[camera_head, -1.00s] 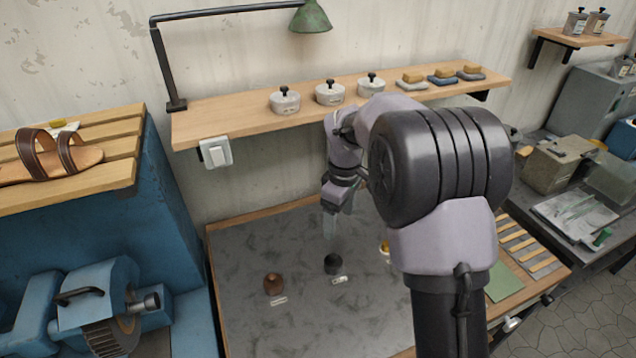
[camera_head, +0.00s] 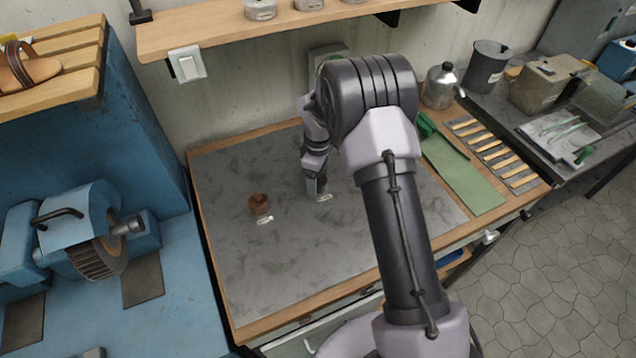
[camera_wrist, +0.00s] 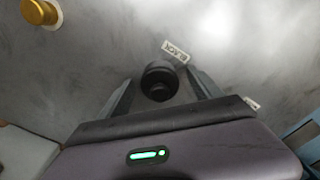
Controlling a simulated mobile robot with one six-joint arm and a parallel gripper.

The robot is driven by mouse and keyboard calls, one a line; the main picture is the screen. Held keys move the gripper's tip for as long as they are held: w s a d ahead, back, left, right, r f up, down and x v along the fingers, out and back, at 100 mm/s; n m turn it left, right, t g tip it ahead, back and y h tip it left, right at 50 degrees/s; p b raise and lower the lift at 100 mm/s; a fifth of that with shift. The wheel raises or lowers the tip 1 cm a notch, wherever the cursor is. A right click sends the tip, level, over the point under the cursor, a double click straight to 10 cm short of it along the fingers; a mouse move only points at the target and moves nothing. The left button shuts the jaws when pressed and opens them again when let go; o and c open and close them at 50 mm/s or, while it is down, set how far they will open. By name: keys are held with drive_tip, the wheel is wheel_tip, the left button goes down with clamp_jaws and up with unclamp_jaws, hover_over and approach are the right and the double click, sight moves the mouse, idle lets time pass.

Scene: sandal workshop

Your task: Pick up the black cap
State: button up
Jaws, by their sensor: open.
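The black cap (camera_wrist: 159,80) stands on the grey work mat (camera_head: 270,265), between the two open fingers of my gripper (camera_wrist: 160,95) in the wrist view. A dark gap shows on both sides of the cap, so the fingers look apart from it. In the head view my gripper (camera_head: 316,188) is low over the mat and hides the cap. A small white label (camera_wrist: 175,51) lies beside the cap; it also shows in the head view (camera_head: 323,198).
A yellow cap (camera_wrist: 40,11) shows in the wrist view. A green mat (camera_head: 465,175) and strips (camera_head: 490,150) lie at the right. A shelf (camera_head: 220,27) runs along the wall above.

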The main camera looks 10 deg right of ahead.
drive_tip(key=c, duration=1.4)
drive_tip(key=shift+c, duration=0.2)
drive_tip(key=shift+r, duration=0.25)
wheel_tip(320, 180, up, 3)
drive_tip(key=shift+a+r+p, duration=0.1)
drive_tip(key=shift+r+p, duration=0.1)
drive_tip(key=shift+p, duration=0.55)
drive_tip(key=s+a, duration=0.2)
drive_tip(key=s, duration=0.2)
drive_tip(key=s+a, duration=0.3)
drive_tip(key=s, duration=0.2)
drive_tip(key=s+a+r, duration=0.1)
drive_tip(key=s+a, duration=0.1)
drive_tip(key=s, duration=0.2)
drive_tip(key=shift+s+a+r+p, duration=0.1)
drive_tip(key=shift+s+a+p, duration=0.2)
drive_tip(key=shift+s+p, duration=0.1)
drive_tip(key=shift+r, duration=0.25)
wheel_tip(320, 180, up, 3)
drive_tip(key=p, duration=0.3)
drive_tip(key=shift+r, duration=0.2)
